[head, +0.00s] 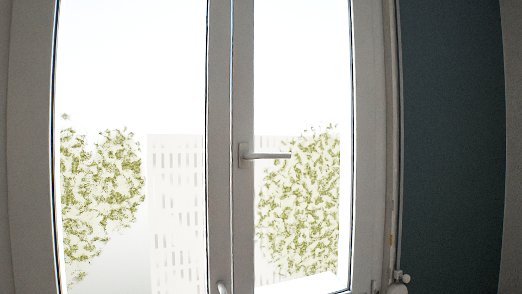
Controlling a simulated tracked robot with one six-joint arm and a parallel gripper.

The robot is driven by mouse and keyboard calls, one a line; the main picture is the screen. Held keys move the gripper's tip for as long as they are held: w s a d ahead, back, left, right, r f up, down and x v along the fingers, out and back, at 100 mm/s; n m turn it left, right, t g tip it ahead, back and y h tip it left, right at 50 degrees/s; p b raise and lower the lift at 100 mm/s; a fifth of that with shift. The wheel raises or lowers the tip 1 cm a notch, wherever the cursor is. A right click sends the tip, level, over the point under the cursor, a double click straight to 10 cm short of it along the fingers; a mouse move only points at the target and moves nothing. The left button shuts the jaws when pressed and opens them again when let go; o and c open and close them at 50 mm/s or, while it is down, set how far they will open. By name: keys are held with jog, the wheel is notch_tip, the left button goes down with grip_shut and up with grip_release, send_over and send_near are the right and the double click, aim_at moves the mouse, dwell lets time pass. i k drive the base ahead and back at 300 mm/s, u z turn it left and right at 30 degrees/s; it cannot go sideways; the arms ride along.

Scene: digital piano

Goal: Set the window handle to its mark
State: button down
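The window handle (270,156) is a pale lever on a small upright base plate on the middle frame of the window. It lies about level, with its free end pointing right across the right pane. I cannot make out a mark near it. The window (242,80) has two tall panes and looks closed. My gripper is not in this view, and nothing is seen touching the handle.
A small pale curved piece (222,287) shows at the bottom edge below the handle; I cannot tell what it is. A pipe with a valve-like fitting (400,276) stands at the lower right. A dark teal wall (450,140) lies right of the window.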

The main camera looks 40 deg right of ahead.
aim_at(244, 155)
jog(key=u, duration=1.1)
jog(key=i, duration=0.55)
jog(key=z, duration=2.2)
